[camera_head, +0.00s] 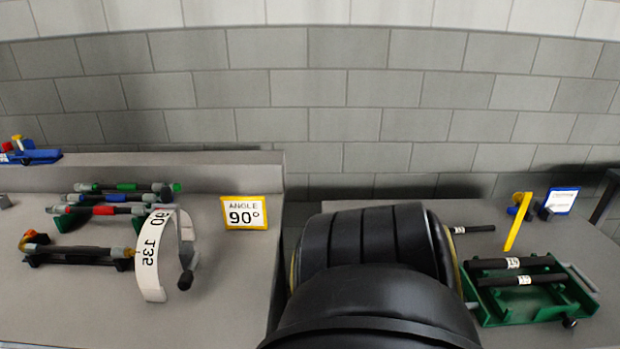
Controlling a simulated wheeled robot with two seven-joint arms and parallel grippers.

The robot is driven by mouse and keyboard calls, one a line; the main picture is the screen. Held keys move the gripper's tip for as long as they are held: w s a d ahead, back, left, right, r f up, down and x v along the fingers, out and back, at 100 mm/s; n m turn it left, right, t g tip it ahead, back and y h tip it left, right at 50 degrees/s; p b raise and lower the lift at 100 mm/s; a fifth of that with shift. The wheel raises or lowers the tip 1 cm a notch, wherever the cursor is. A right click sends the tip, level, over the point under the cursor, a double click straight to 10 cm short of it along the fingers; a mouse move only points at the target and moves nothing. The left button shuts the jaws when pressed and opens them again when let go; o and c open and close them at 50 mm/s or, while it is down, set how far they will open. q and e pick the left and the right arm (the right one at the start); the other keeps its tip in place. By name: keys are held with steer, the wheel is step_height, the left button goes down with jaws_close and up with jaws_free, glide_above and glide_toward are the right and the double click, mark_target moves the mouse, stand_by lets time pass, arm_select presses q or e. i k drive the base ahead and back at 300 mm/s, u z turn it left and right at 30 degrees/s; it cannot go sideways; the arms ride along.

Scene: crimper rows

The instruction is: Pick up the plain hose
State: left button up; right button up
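A black hose with no colour band (78,255) and with end fittings lies across a dark holder on the left table, nearest the front. Behind it lie a hose with a red band (103,210) and a hose with a green band (127,187). Two black hoses with white labels (515,263) lie on a green tray (537,315). Neither gripper is in view.
A white curved angle scale (149,262) stands at the plain hose's right end. A yellow-framed 90° sign (252,212) stands behind it. A blue tool (30,156) is at far left. A yellow piece (517,222) and a white card (561,200) stand behind the tray.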

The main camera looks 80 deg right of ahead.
mark_target(479, 227)
steer(key=u, duration=0.1)
steer(key=k, duration=1.65)
steer(key=z, duration=0.7)
